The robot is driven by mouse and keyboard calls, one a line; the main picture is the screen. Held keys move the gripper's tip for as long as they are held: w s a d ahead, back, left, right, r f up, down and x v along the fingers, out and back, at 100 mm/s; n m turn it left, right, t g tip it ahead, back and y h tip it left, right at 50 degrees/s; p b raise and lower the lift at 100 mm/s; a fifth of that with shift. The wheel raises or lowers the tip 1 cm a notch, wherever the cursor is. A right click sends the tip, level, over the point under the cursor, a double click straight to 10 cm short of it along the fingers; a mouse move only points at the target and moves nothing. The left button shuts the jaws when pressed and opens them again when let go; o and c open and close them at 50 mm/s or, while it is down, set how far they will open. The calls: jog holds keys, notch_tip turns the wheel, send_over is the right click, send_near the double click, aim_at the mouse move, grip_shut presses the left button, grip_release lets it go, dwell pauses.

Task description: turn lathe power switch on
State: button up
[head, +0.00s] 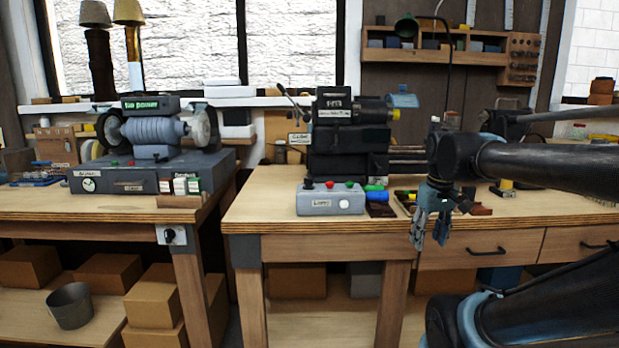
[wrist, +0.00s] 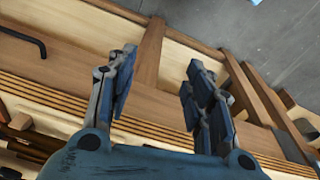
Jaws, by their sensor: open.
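The lathe (head: 347,135) stands on the right workbench in the head view, dark with a small labelled panel. Which of these is the power switch I cannot tell. My gripper (head: 430,238) hangs pointing down at the bench's front edge, right of the control box and apart from it. In the wrist view my gripper (wrist: 160,88) is open and empty above the bench edge and floor.
A bench grinder (head: 152,135) stands on the left bench (head: 40,207), with a wall switch-like plate (head: 171,235) on that bench's front. Small coloured items (head: 376,193) lie right of the control box. A gap separates the benches.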

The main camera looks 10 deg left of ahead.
jog(key=w+a+r+n, duration=0.4)
jog(key=w+a+r, duration=0.2)
jog(key=r, duration=0.3)
notch_tip(320, 180, up, 18)
jog(key=n+g, duration=0.2)
jog(key=n, duration=1)
send_over(309, 178)
notch_tip(309, 178, down, 17)
jog(key=shift+f, duration=0.1)
jog(key=c, duration=1)
